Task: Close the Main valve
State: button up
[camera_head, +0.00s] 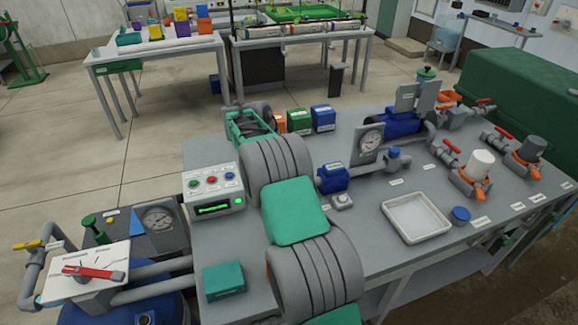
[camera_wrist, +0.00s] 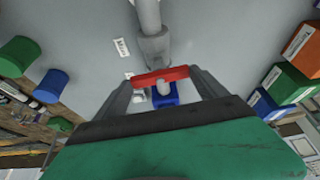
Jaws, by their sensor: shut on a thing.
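In the wrist view, a red valve handle (camera_wrist: 175,73) lies between the two grey fingers of my gripper (camera_wrist: 160,79). The fingers are shut on it, one at each end. The handle lies roughly crosswise to a grey pipe (camera_wrist: 150,18) with a wider grey fitting. A small blue block (camera_wrist: 166,98) shows just below the handle, partly covered. No label readable in the wrist view names this valve. In the head view my arm covers the middle of the bench, and I cannot make out the held handle there.
Other red-handled valves (camera_head: 452,145) stand at the bench's right. A white tray (camera_head: 417,218), a blue motor-like unit (camera_head: 332,177) and a control box (camera_head: 213,190) are on the bench. Orange, green (camera_head: 299,121) and blue (camera_head: 323,118) boxes line its far edge. A selector panel (camera_head: 85,272) is at left.

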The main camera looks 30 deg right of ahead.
jog(key=shift+m+g+p, duration=0.3)
jog(key=shift+m+p, duration=0.05)
jog(key=shift+m, duration=0.25)
jog(key=o, duration=1.3)
jog(key=s+p+v, duration=0.1)
jog(key=p+v, duration=0.1)
jog(key=v, duration=0.5)
jog(key=shift+w+r, duration=0.4)
jog(key=shift+w, duration=0.1)
jog(key=shift+a, duration=0.1)
